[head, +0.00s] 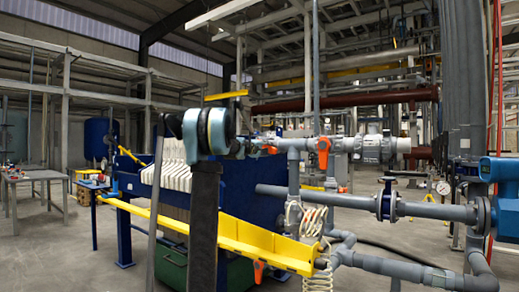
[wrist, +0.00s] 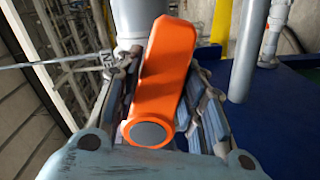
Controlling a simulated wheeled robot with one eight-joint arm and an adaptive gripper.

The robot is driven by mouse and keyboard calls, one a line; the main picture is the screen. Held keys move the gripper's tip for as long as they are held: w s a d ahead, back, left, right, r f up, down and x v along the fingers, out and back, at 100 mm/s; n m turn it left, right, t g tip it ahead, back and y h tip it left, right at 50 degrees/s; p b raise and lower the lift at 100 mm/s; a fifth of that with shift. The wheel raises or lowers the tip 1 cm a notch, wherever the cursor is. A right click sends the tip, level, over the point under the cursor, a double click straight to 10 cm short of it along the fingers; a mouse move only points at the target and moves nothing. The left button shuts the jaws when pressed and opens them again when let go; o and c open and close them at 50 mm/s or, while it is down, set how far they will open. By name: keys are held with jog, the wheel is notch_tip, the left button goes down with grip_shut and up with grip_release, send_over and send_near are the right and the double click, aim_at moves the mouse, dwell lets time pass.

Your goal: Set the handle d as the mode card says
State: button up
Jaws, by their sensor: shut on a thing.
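An orange valve handle (wrist: 165,75) fills the middle of the wrist view, with a grey round cap at its near end. My gripper (wrist: 168,100) is shut on this handle, with a finger on each side of it. In the head view my gripper (head: 250,146) is partly hidden behind my arm, beside an orange handle (head: 269,149) on the grey pipe. Another orange handle (head: 323,152) hangs down from the same pipe line to the right. A third orange handle (head: 258,270) shows low, under the yellow tray. I see no letters on the handles and cannot make out a mode card.
The blue filter press (head: 262,196) with white plates (head: 176,176) stands behind my arm. A yellow tray (head: 265,247) slopes along its front. Grey pipes (head: 440,211) and coiled hoses (head: 316,222) crowd the right side. The floor at the left is mostly clear, beyond a table (head: 35,175).

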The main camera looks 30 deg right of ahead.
jog(key=f+m, duration=0.1)
jog(key=m, duration=0.1)
jog(key=f+m, duration=0.1)
jog(key=shift+w+a+m, duration=0.2)
jog(key=shift+w+m, duration=0.2)
jog(key=shift+w+a+f+m, duration=0.25)
jog(key=shift+w+m, duration=0.3)
jog(key=shift+m, duration=0.75)
jog(key=shift+w+a+f+m, duration=0.2)
jog(key=shift+w+f+m, duration=0.25)
jog(key=shift+m, duration=0.85)
jog(key=shift+w+a+f+m, duration=0.25)
jog(key=shift+w+m, duration=0.35)
jog(key=shift+m, duration=0.7)
jog(key=shift+w+a+m, duration=0.2)
jog(key=shift+w+m, duration=0.25)
jog(key=shift+m, duration=0.45)
jog(key=shift+w+a+m, duration=0.15)
jog(key=shift+w+m, duration=0.3)
jog(key=shift+m, duration=0.45)
jog(key=o, duration=1.2)
jog(key=shift+w+f, duration=0.1)
jog(key=shift+f, duration=0.05)
jog(key=shift+v, duration=3.5)
